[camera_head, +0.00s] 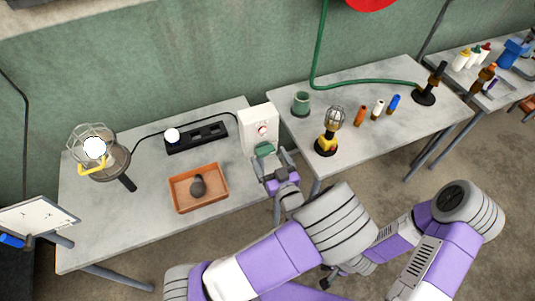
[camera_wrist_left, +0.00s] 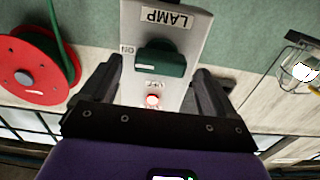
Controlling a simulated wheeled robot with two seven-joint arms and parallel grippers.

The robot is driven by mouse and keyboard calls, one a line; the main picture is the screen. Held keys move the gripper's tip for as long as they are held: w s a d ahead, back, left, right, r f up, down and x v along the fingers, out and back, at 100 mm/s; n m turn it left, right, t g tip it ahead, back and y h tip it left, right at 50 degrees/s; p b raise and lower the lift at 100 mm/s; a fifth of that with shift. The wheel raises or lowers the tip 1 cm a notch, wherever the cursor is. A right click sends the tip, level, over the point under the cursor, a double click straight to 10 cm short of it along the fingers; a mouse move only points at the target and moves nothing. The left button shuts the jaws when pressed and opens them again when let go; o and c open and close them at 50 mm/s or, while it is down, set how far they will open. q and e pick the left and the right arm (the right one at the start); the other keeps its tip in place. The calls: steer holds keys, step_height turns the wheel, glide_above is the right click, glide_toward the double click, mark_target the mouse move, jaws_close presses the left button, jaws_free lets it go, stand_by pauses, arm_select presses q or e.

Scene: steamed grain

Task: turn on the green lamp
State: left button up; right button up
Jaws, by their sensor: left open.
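A white switch box (camera_head: 256,125) stands on the right end of the left bench. It carries a green knob (camera_head: 264,149) and a round red part. In the left wrist view the green knob (camera_wrist_left: 160,60) sits below a LAMP label and beside an ON mark, with a glowing red light (camera_wrist_left: 152,101) nearby. My left gripper (camera_head: 272,165) is open in front of the box, its fingers either side of the knob; contact cannot be told. A caged lamp (camera_head: 101,153) with a bright white bulb stands at the left. My right gripper (camera_head: 328,281) shows only partly, low in the head view.
A brown tray (camera_head: 181,206) with a dark lump and a black strip (camera_head: 212,141) with a white bulb lie on the left bench. The right bench holds a green cup (camera_head: 301,104), a yellow-based caged lamp (camera_head: 327,143) and small bottles.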

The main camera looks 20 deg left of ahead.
arm_select(q)
steer(key=v, duration=0.5)
steer(key=shift+s, duration=0.15)
steer(key=a+f+m+g+h+b, duration=0.25)
steer(key=f+g+h, duration=0.3)
steer(key=f, duration=1.25)
steer(key=s+d+f+m+g+h, duration=0.3)
steer(key=s+f+g+h, duration=0.4)
steer(key=s+f+h, duration=0.3)
steer(key=shift+s+d+f+b, duration=0.25)
steer(key=shift+s+b, duration=0.2)
steer(key=shift+s, duration=1.6)
steer(key=shift+g+h, duration=0.25)
